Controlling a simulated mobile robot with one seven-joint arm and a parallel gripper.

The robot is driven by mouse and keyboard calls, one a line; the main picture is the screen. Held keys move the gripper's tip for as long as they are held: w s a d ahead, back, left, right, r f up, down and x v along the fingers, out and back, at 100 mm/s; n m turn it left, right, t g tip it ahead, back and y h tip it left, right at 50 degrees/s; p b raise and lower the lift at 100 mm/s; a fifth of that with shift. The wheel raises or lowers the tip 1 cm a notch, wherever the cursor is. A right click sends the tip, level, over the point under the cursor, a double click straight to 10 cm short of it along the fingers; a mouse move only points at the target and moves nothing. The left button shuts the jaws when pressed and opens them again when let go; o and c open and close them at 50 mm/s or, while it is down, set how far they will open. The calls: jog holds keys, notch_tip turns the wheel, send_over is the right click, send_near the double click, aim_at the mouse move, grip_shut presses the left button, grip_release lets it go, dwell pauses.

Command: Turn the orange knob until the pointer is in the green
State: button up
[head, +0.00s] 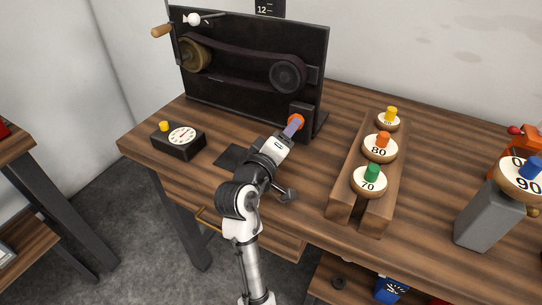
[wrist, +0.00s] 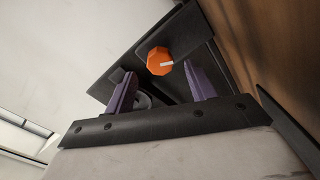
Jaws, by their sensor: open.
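The orange knob (head: 296,120) sits on a small black block at the lower right of the upright black panel (head: 255,62). In the wrist view the orange knob (wrist: 160,62) has a white mark towards its right side. My gripper (head: 291,128) is at the knob in the head view, with its purple fingers partly covering it. In the wrist view my gripper (wrist: 158,76) is open, one finger on each side of the knob with gaps. A black box with a white round dial (head: 182,135) stands at the left; its pointer and any green zone are too small to read.
The panel carries a belt over two pulleys (head: 288,76) and a crank with a wooden handle (head: 161,31). A wooden rack (head: 342,205) with numbered, coloured-knob discs stands right of my arm. A grey post (head: 482,218) stands farther right. Table is clear between rack and post.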

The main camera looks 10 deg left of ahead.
jog(key=b+v, duration=0.1)
jog(key=v, duration=0.6)
jog(key=shift+f, duration=0.15)
jog(key=shift+s+r+p, duration=0.15)
jog(key=shift+r+p, duration=0.3)
jog(key=shift+p, duration=0.55)
jog(key=p, duration=0.1)
jog(key=s+p, duration=0.1)
jog(key=p, duration=0.1)
jog(key=shift+s+a, duration=0.15)
jog(key=shift+a, duration=0.1)
jog(key=shift+s+a+f+p, duration=0.25)
jog(key=shift+s+p, duration=0.15)
jog(key=shift+p, duration=0.3)
